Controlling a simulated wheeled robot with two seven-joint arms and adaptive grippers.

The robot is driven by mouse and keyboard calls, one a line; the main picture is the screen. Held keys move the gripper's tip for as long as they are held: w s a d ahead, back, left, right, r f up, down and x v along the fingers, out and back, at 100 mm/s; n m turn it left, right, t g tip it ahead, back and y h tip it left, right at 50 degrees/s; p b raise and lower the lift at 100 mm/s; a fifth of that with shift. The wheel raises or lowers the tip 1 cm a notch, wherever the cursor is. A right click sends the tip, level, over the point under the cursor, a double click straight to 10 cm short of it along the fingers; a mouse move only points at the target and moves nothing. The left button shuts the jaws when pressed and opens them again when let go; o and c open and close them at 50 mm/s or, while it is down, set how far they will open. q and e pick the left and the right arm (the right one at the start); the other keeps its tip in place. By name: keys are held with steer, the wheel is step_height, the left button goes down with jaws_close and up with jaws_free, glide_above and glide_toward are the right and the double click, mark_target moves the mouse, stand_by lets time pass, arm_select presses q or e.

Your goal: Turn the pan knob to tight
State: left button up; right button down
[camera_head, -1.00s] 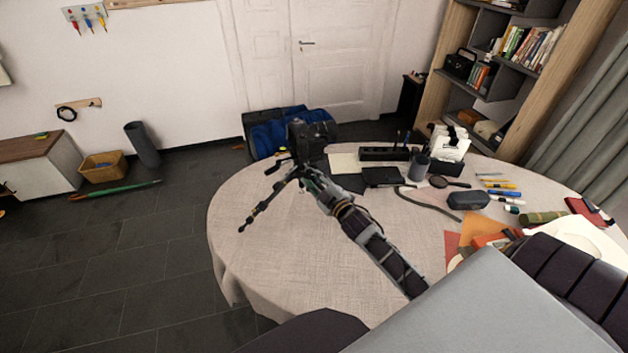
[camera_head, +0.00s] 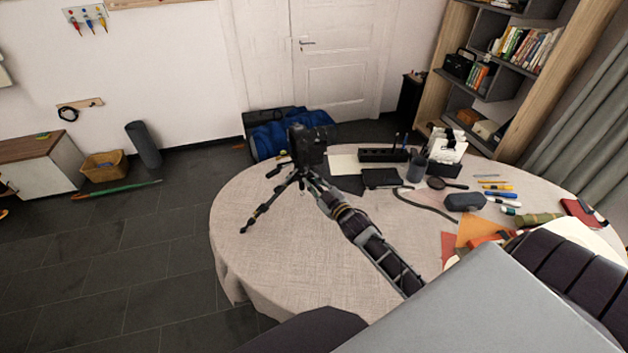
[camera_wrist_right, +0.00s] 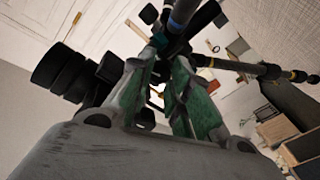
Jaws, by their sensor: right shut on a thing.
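A black camera (camera_head: 308,145) sits on a small black tripod (camera_head: 266,207) on the round table. My right gripper (camera_head: 305,180) reaches in from the lower right to the tripod's head, just below the camera. In the right wrist view my right gripper (camera_wrist_right: 162,70) has its green-padded fingers close together around a small part at the tripod head. The pan knob itself is hidden between the fingers, so its turn cannot be read. The camera lens (camera_wrist_right: 65,70) shows to the left there. My left gripper is not in view.
The round table (camera_head: 290,270) has a clear front left area. Behind and right of the tripod are a black notebook (camera_head: 381,178), a pen cup (camera_head: 417,168), a dark case (camera_head: 465,201) and a strap (camera_head: 425,206). Pens and papers lie farther right.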

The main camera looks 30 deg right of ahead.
steer(key=shift+m, duration=0.3)
steer(key=c, duration=1.3)
jaws_free()
steer(key=shift+s, duration=0.15)
steer(key=shift+s+d, duration=0.2)
steer(key=shift+s, duration=2.75)
steer(key=shift+s+d, duration=0.15)
steer(key=shift+s, duration=2.75)
